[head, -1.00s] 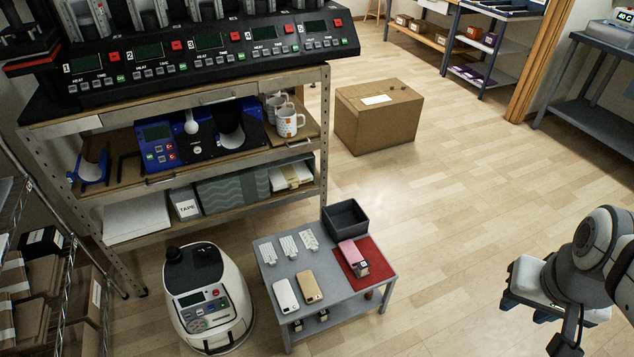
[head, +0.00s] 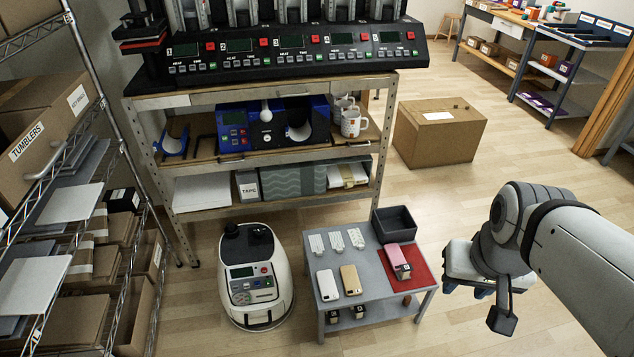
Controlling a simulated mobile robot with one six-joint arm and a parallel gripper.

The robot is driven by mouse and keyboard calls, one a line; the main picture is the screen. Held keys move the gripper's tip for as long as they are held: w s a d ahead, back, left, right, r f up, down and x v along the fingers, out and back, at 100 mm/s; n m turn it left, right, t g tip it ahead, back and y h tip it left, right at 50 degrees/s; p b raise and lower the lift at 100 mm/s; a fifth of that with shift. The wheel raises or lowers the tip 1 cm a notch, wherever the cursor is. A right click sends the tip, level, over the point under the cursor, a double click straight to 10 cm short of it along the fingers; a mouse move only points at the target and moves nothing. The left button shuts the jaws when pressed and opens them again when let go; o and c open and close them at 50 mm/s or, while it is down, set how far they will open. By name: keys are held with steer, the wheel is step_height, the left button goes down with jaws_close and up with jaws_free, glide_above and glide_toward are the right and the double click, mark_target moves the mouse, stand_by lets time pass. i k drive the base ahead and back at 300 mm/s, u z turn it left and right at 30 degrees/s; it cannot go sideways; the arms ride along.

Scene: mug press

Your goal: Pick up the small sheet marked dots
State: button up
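Three small white sheets lie side by side near the back of a low grey table: a left one (head: 317,243), a middle one (head: 336,240) and a right one (head: 356,238). Each has a faint print, too small for me to tell which shows dots. My gripper (head: 482,292) is to the right of the table, apart from the sheets, below its pale wrist body. Its fingers are mostly hidden, so its opening cannot be told, and I see nothing held in it.
A white rounded machine (head: 254,284) stands left.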

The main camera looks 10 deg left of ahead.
mark_target(315, 240)
steer(key=u, duration=0.75)
steer(key=i, duration=0.95)
steer(key=k, duration=0.45)
steer(key=u, duration=2.05)
steer(key=k, duration=1)
steer(key=z, duration=1.4)
